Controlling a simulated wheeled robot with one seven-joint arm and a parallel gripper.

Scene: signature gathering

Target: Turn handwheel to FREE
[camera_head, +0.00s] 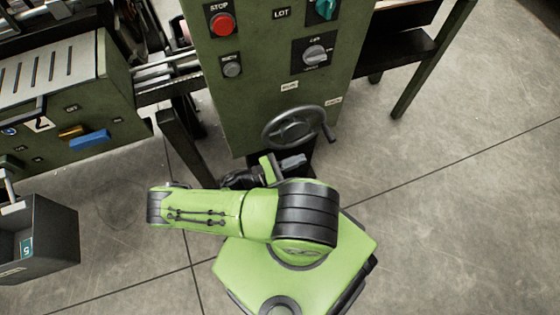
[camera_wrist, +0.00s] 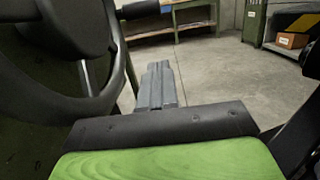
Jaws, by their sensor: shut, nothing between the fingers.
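The handwheel (camera_head: 292,131) is dark grey and sits low on the front of the green machine cabinet (camera_head: 240,108). Its crank handle (camera_head: 328,132) sticks out at the wheel's right side. Two small pale labels, one above the wheel (camera_head: 289,86) and one to its upper right (camera_head: 333,100), are too small to read surely. My gripper (camera_head: 292,162) is shut and empty, just below the wheel's lower rim. In the wrist view the closed grey fingers (camera_wrist: 160,84) point forward, with the handwheel (camera_wrist: 52,75) large and close at left. Contact with the wheel cannot be made out.
Above the wheel are a red STOP button (camera_head: 222,24), a grey button (camera_head: 232,68), a grey selector (camera_head: 315,54) and a teal knob (camera_head: 326,9). A slotted green unit (camera_head: 60,105) and a dark bin (camera_head: 42,238) stand at left. Floor at right is clear.

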